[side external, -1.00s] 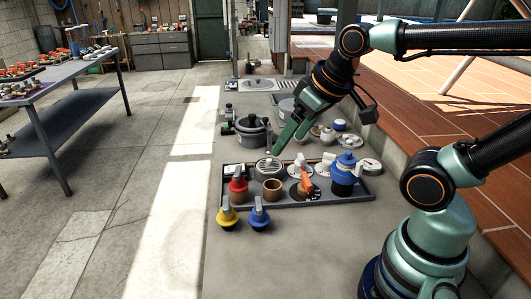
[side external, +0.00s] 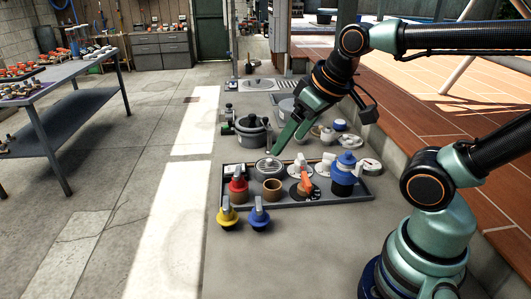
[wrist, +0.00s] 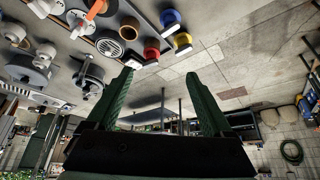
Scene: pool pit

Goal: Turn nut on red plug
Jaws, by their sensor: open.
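My gripper (side external: 275,149) is in the air beyond the tray, behind and to the right of the red plug, tilted down to the left. In the wrist view my gripper (wrist: 158,73) has its green fingers wide apart with nothing between them.
A yellow plug (side external: 227,215) and a blue plug (side external: 258,216) stand in front of the tray. A brown ring (side external: 272,189), an orange-handled valve (side external: 303,184) and a tall blue-and-white part (side external: 345,173) stand in the tray.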

